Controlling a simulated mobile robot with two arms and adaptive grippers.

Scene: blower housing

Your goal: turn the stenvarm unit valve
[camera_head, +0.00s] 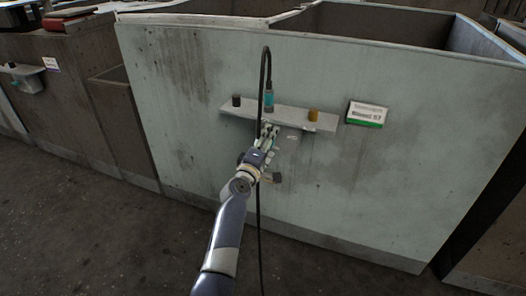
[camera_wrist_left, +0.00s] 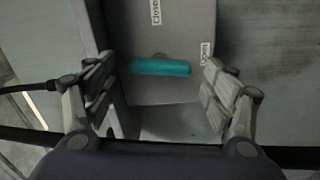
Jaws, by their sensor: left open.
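A teal valve handle (camera_wrist_left: 160,67) sits crosswise on the front of a grey unit (camera_wrist_left: 170,30) in the left wrist view. One white label above it seems to read "Close"; a second label at its right is too small to read. My left gripper (camera_wrist_left: 157,87) is open, with one finger on each side of the handle and gaps between. In the head view my left gripper (camera_head: 268,130) is in front of the grey unit (camera_head: 291,137) below a shelf, and hides the handle there. My right gripper is not in view.
The shelf (camera_head: 325,122) on the pale wall (camera_head: 420,150) carries a dark knob (camera_head: 236,101), a teal cylinder (camera_head: 268,99) and an amber knob (camera_head: 313,115). A black cable (camera_head: 264,70) loops beside my gripper. A green-and-white sign (camera_head: 367,114) is at the right.

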